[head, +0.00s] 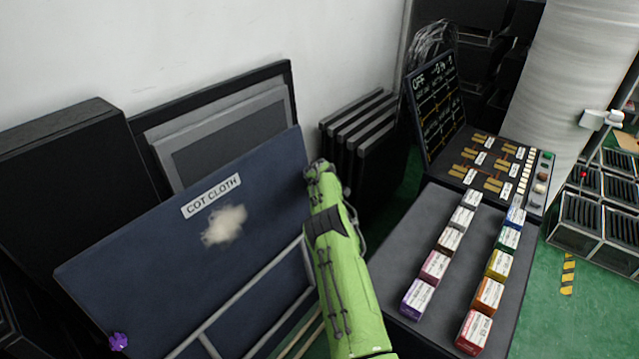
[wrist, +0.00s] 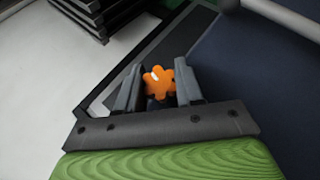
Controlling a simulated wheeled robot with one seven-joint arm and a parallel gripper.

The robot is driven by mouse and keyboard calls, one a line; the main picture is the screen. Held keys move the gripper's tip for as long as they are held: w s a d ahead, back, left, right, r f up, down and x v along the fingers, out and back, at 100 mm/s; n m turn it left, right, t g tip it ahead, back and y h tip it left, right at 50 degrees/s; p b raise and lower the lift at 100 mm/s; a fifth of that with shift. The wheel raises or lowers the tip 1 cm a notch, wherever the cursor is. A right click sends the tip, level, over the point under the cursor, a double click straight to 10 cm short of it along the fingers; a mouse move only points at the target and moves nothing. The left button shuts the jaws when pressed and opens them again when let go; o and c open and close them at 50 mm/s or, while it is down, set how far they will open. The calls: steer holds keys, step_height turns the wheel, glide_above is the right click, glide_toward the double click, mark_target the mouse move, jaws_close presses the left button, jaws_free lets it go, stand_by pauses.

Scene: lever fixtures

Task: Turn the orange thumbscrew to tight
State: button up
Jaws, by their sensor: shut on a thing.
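The orange thumbscrew (wrist: 159,82), a lobed knob with a small white mark on its upper left, shows in the wrist view between the two dark fingers of my gripper (wrist: 158,88). My gripper is shut on it, one finger on each side. In the head view my green arm reaches up to the upper right corner of the dark blue panel (head: 160,262) labelled "COT CLOTH". The thumbscrew and my fingers are hidden there behind the end of my arm. I see no marking for tight in either view.
A purple knob (head: 118,341) sits at the panel's lower left corner. Dark framed boards (head: 290,90) lean on the wall behind. To the right, a grey bench (head: 455,262) carries several small coloured boxes, with a switch console (head: 490,165) beyond it.

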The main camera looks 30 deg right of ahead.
stand_by(0.8)
steer(key=o, duration=1)
steer(key=shift+y, duration=0.3)
steer(key=shift+c, duration=0.2)
steer(key=shift+a+r, duration=0.2)
steer(key=shift+a, duration=0.2)
steer(key=p+v, duration=0.4)
steer(key=v, duration=1.1)
steer(key=shift+d+r, duration=0.15)
steer(key=shift+d, duration=0.05)
